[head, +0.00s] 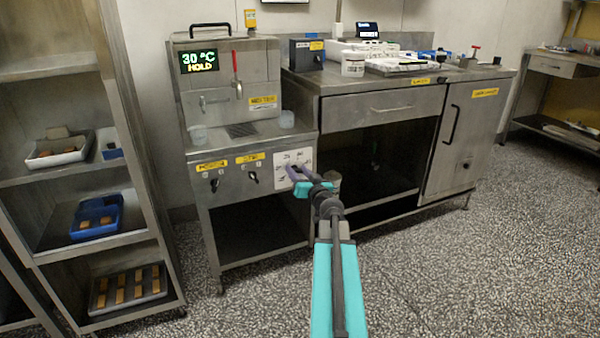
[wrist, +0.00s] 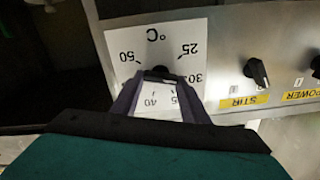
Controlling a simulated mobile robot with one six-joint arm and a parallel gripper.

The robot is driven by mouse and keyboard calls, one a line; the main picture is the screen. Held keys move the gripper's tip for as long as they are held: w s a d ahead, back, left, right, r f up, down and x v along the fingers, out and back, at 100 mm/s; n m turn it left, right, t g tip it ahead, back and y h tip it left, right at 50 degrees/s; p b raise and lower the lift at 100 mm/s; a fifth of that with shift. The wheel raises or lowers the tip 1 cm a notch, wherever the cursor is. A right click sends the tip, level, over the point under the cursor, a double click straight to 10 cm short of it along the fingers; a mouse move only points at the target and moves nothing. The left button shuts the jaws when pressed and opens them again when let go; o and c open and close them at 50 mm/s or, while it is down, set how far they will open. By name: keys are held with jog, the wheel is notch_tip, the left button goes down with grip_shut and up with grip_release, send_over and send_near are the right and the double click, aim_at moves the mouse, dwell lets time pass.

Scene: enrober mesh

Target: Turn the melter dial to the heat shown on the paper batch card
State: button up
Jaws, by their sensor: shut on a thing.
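The melter (head: 262,75) is a steel cabinet at the left of the bench; its display (head: 198,61) reads 30 °C HOLD. The white dial plate (head: 283,158) is on its front panel, at the right. In the wrist view the plate (wrist: 120,42) appears upside down, with marks 25, 30, 35, 40 and 50. My gripper (head: 296,176) is at the plate, its fingers shut on the small black dial knob (wrist: 158,73). The fingers hide part of the scale, and the knob's pointer cannot be made out. I cannot pick out a readable batch card.
Left of the dial are the stir knob (wrist: 257,72) and a power knob (head: 213,184), each above or below yellow labels. A steel bench (head: 330,85) stands to the right. A shelf rack (head: 60,175) with trays stands at the left. The floor in front is clear.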

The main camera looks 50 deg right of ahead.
jog(key=shift+s+f+m+b, duration=0.35)
jog(key=shift+m+b, duration=0.1)
jog(key=shift+m, duration=0.05)
jog(key=m+b, duration=0.2)
jog(key=shift+d+m, duration=0.1)
jog(key=shift+m, duration=0.3)
jog(key=m+b, duration=0.1)
jog(key=m, duration=0.1)
jog(key=shift+m, duration=0.4)
jog(key=shift+d+m+b, duration=0.1)
jog(key=shift+m+b, duration=0.35)
jog(key=shift+m, duration=1.25)
jog(key=o, duration=1.1)
jog(key=shift+c, duration=0.2)
